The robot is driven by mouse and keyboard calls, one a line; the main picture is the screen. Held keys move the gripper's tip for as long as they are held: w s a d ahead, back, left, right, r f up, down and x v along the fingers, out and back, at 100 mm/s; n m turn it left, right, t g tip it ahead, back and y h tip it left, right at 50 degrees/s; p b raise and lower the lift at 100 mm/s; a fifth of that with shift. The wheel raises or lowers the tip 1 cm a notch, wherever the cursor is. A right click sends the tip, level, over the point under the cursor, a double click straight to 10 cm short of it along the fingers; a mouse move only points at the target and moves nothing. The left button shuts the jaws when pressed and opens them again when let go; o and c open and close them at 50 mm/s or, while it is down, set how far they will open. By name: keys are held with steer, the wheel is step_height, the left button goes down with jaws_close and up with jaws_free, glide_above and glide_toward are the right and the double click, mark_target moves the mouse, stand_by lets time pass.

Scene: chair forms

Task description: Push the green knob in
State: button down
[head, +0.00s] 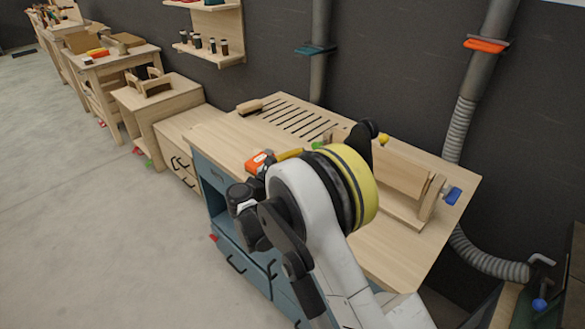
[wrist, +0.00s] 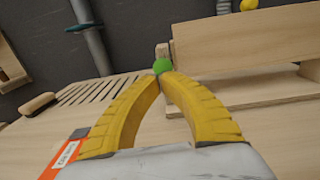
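The green knob (wrist: 162,66) is a small round knob at the left end of the wooden vise-like block on the workbench. It also shows in the head view as a small green patch (head: 317,144), partly hidden by my arm. My gripper (wrist: 160,78) has two yellow ribbed fingers that come together at the tips. The tips are right in front of the knob in the wrist view and overlap its lower edge. I cannot tell whether they touch it. Nothing shows between the fingers.
The workbench (head: 228,140) has slots at the back left and a brush (head: 250,107). A wooden block (head: 395,180) has a yellow knob (head: 383,139) and a blue knob (head: 453,195). An orange item with a white label (wrist: 65,155) lies left of my fingers. Pipes stand behind.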

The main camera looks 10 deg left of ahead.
mark_target(314, 149)
steer(key=shift+x, duration=1.3)
steer(key=shift+b+x, duration=0.45)
steer(key=shift+x, duration=1)
steer(key=shift+s, duration=0.1)
